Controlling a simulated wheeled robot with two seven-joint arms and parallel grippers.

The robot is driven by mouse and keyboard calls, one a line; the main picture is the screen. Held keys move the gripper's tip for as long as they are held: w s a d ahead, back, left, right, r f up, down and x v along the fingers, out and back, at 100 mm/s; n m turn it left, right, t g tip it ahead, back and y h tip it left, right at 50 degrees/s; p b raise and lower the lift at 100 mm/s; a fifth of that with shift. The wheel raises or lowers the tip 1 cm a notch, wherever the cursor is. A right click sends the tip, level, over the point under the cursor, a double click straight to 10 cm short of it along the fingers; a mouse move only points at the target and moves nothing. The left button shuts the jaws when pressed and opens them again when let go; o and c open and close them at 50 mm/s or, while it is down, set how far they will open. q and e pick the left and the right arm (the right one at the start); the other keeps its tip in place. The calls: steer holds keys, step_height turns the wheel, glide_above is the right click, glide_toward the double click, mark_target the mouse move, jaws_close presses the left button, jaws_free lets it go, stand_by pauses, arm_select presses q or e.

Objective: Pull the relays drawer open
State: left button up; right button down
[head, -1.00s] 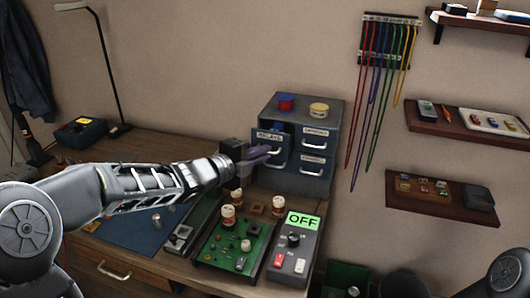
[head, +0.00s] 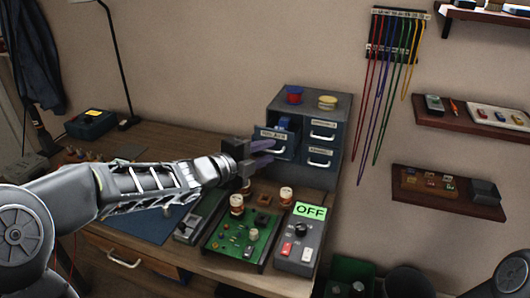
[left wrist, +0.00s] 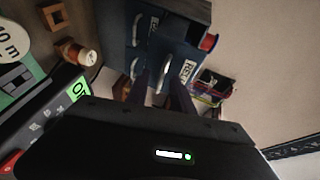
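The blue relays drawer (head: 271,149) is the upper left one of the grey cabinet (head: 345,107). Its front stands out from the cabinet, and some of its blue contents show behind the label. In the left wrist view the drawer's label (left wrist: 187,71) is turned sideways, with coloured items to its right. My left gripper (head: 266,150) is at the drawer front. My right gripper is out of view.
A red spool (head: 295,94) and a yellow one (head: 327,102) sit on the cabinet. Below the left gripper are a green circuit board (head: 236,234), brown-and-white spools and a control box (head: 299,243) reading OFF. Shelves and coloured cords are on the wall at right.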

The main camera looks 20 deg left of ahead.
arm_select(q)
steer(key=v, duration=0.7)
steer(key=shift+s+a, duration=0.15)
steer(key=shift+s, duration=0.2)
